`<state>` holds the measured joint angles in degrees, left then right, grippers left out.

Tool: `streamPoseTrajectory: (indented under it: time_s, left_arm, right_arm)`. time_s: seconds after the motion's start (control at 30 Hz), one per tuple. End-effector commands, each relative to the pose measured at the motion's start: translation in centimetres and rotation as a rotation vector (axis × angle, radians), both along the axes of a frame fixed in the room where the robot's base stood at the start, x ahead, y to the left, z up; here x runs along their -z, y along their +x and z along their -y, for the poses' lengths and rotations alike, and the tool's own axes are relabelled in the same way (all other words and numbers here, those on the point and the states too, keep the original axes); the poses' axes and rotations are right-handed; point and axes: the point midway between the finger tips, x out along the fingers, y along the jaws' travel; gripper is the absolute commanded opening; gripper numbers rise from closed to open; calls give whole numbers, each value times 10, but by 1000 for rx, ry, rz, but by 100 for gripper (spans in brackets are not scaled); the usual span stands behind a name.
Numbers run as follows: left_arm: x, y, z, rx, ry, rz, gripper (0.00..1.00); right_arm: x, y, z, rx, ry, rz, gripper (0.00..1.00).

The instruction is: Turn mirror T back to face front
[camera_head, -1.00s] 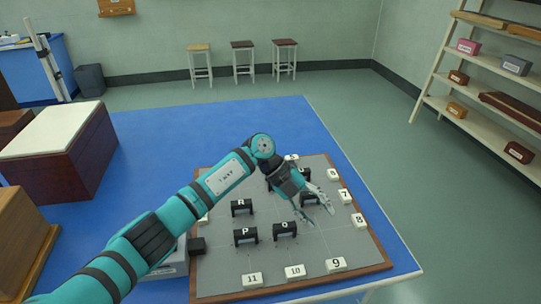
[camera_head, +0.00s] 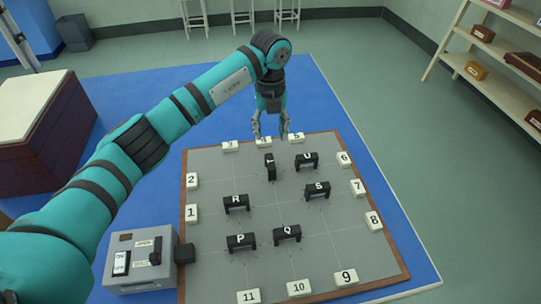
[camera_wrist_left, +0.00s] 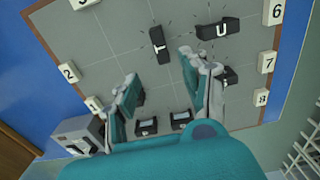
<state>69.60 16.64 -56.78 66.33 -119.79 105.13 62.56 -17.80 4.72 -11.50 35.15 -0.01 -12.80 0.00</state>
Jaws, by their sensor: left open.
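Mirror T (camera_head: 270,168) is a small black block standing on the grey board (camera_head: 265,212). It is turned about a quarter turn from the other mirrors, with its narrow end towards my head camera. It also shows in the left wrist view (camera_wrist_left: 160,46), its long side running up the picture beside mirror U (camera_wrist_left: 218,29). My left gripper (camera_head: 270,134) is open and empty, pointing down above the far edge of the board, beyond T in the head view. In the left wrist view its fingers (camera_wrist_left: 159,66) are spread, with T ahead of the gap. My right gripper is out of view.
Mirror U (camera_head: 307,161) stands close to the right of T. Mirrors R (camera_head: 236,203), S (camera_head: 317,189), P (camera_head: 241,242) and Q (camera_head: 287,233) stand nearer. White numbered blocks line the board's edges. A grey switch box (camera_head: 140,262) sits at its left.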

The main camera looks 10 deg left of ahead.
Motion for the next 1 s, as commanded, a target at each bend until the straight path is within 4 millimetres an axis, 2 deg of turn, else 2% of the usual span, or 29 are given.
streamPoseTrajectory:
  time_s: [0.3,0.5,0.7,0.97,1.0]
  left_arm:
    - [69,-1,1,-1,-2,-6,46]
    - [100,0,1,-1,-2,-1,46]
    - [114,0,1,1,-2,0,46]
    - [115,0,1,0,-2,1,46]
    - [115,0,1,0,-2,1,42]
  right_arm:
    - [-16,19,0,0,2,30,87]
    - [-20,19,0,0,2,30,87]
    - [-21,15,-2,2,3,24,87]
    - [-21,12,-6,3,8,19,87]
    - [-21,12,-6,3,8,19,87]
